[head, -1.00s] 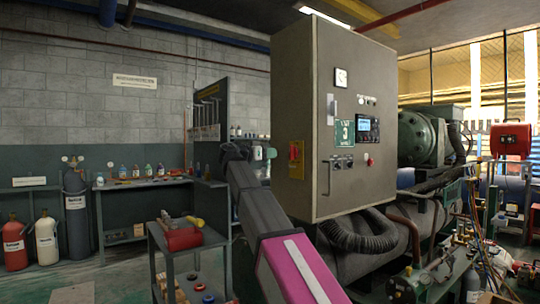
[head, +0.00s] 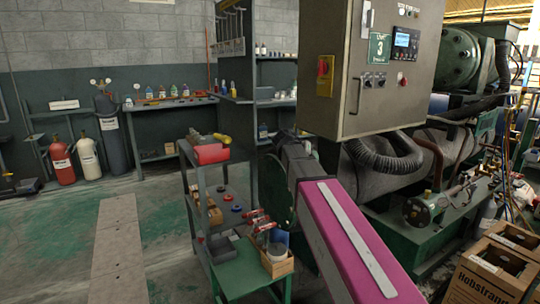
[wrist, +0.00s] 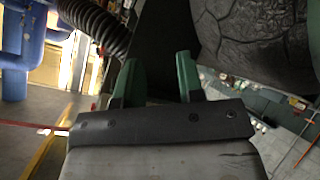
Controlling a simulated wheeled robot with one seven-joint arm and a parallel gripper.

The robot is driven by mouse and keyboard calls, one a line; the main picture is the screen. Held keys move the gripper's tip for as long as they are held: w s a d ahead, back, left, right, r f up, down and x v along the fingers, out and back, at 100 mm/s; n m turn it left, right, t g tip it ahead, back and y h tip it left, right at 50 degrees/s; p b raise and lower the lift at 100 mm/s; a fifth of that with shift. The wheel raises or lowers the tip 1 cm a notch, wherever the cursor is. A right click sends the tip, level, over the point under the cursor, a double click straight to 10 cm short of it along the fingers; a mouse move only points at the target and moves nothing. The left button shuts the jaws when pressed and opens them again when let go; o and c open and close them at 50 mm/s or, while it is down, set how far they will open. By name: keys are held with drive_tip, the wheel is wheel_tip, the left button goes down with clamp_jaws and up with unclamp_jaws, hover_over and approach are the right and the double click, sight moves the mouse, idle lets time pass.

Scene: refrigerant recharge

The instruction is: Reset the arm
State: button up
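My gripper (wrist: 158,82) shows in the wrist view with its two green fingers spread apart. Nothing is between the fingers. In the head view my magenta and grey arm reaches up from the lower right, in front of the chiller's dark pipework, and the gripper itself is hidden there. In the wrist view a black corrugated hose (wrist: 95,25) lies to the left of the fingers and a dark rounded cracked surface (wrist: 260,35) lies to the right; I cannot tell whether the gripper touches either.
A grey control cabinet (head: 375,60) and the ribbed hose (head: 385,160) stand close behind my arm. A cart (head: 215,180) with a red toolbox, a green stool (head: 245,272) with a wooden box, and cardboard boxes (head: 500,262) are nearby. Open floor (head: 60,245) lies left.

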drive_tip(key=s+f+n+g+y, duration=0.1)
drive_tip(key=s+f+g+y, duration=0.1)
drive_tip(key=s+f, duration=0.6)
drive_tip(key=s+d+f+n+g+y, duration=0.1)
drive_tip(key=s+f+y, duration=0.3)
drive_tip(key=s+f, duration=0.4)
drive_tip(key=s+d+f+n+g+y, duration=0.1)
drive_tip(key=s+f, duration=0.7)
drive_tip(key=f, duration=1)
drive_tip(key=shift+s+f+n+g+y, duration=0.35)
drive_tip(key=shift+n+g+y, duration=0.25)
drive_tip(key=shift+g+y, duration=0.5)
